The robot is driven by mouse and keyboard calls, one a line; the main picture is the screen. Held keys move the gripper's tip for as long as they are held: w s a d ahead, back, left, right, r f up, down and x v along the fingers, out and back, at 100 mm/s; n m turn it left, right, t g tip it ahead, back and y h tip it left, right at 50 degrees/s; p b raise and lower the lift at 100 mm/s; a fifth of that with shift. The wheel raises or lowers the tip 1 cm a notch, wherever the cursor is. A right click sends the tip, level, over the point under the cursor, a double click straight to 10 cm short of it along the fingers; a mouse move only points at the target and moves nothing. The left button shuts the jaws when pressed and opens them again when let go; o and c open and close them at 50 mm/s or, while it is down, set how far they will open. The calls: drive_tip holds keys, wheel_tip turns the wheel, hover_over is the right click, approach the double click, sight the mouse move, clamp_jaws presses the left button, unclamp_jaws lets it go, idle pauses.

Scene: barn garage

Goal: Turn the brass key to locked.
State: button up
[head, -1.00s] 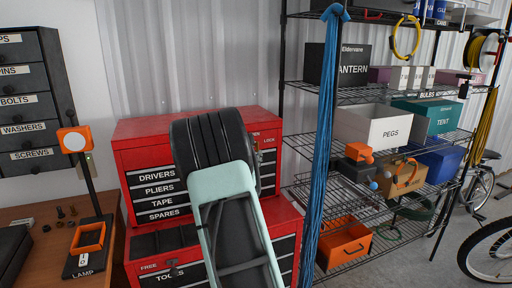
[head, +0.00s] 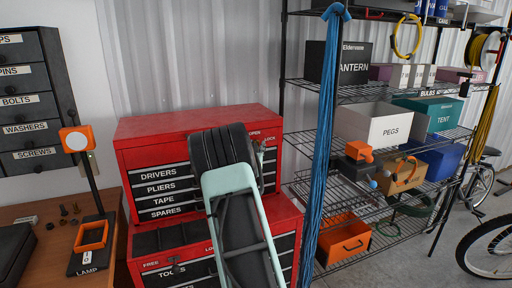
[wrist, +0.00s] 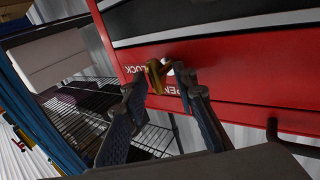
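The brass key (wrist: 156,76) sits in the front of the upper red tool chest (wrist: 230,62), beside an upside-down LOCK label and a partly covered OPEN label in the wrist view. I cannot tell clearly which label it points to. My gripper (wrist: 164,84) is open, with its two dark fingers apart and their tips on either side of the key. I cannot tell whether either finger touches it. In the head view the chest (head: 150,130) stands behind my arm, which hides most of my gripper and the key area.
A lower red chest (head: 285,214) supports the upper one. A blue cord bundle (head: 322,150) hangs close on the right, before a wire shelf (head: 350,97) of boxes. A black handle (wrist: 290,142) projects near my gripper.

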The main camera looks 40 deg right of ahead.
clamp_jaws()
drive_tip(key=shift+m, duration=0.4)
drive_tip(key=m, duration=0.1)
drive_tip(key=m+g+y+b, duration=0.1)
drive_tip(key=y, duration=0.1)
drive_tip(key=shift+s+d+r+m+b, duration=0.1)
drive_tip(key=shift+d+r+m+b, duration=0.2)
drive_tip(key=shift+r+m, duration=0.1)
drive_tip(key=shift+d+m+g+y, duration=0.1)
drive_tip(key=shift+m+g+y, duration=0.3)
drive_tip(key=shift+m+y, duration=0.8)
drive_tip(key=shift+s+d+m+y+b, duration=0.1)
drive_tip(key=shift+d+m+y+b, duration=0.15)
drive_tip(key=shift+m+y, duration=1.15)
drive_tip(key=shift+s+d+m+y+b, duration=0.1)
drive_tip(key=shift+d+m+y+b, duration=0.1)
drive_tip(key=shift+m+y, duration=1.2)
drive_tip(key=shift+t+y, duration=0.3)
